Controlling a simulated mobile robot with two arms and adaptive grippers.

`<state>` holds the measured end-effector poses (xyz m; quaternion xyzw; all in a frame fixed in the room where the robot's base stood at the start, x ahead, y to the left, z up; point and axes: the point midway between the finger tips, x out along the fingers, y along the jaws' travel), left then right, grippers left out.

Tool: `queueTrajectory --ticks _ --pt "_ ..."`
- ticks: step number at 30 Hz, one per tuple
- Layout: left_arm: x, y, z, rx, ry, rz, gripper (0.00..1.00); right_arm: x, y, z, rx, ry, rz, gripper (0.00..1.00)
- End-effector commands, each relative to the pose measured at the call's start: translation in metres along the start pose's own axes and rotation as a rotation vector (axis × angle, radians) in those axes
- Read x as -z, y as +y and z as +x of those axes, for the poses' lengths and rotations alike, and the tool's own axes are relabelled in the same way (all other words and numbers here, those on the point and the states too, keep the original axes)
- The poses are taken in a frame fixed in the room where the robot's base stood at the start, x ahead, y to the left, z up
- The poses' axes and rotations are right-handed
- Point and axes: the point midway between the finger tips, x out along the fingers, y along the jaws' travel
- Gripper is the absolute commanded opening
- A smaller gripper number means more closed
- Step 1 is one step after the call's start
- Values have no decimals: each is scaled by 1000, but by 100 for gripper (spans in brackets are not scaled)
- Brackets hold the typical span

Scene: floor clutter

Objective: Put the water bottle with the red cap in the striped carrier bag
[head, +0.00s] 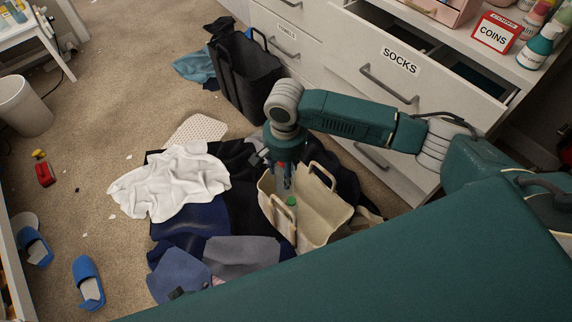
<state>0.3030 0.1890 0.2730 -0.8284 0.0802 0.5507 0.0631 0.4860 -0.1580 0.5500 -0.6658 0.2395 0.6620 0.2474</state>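My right gripper (284,160) points down over the left side of an open cream bag (323,212). Its fingers are shut around the top of a clear bottle (284,184), with a bit of red showing between them. The bottle hangs upright at the bag's mouth; how far it reaches inside is unclear. A green cap (291,201) shows just below it at the bag's near side. A dark bag with upright handles (246,78) stands by the drawers. I cannot make out clear stripes on either bag. My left gripper is not in view.
Clothes lie left of the cream bag, including a white shirt (172,183) and a blue garment (190,228). A drawer unit (340,68) stands behind. Blue slippers (88,282), a red-and-yellow item (44,171) and a white bin (22,106) are at left. Carpet between is mostly clear.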

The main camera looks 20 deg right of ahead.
Motion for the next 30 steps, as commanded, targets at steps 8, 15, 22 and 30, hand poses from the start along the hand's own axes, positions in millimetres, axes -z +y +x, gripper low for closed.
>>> queueTrajectory --ticks 8,15,22,30 --pt "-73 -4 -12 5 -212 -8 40 -6 6 4 -11 -1 64 28" --pt "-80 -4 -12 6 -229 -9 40 -6 6 6 -12 0 68 28" --pt "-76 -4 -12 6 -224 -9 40 -7 6 7 -12 -1 67 28" --pt "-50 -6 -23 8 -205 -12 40 -10 5 15 -12 -1 67 28"
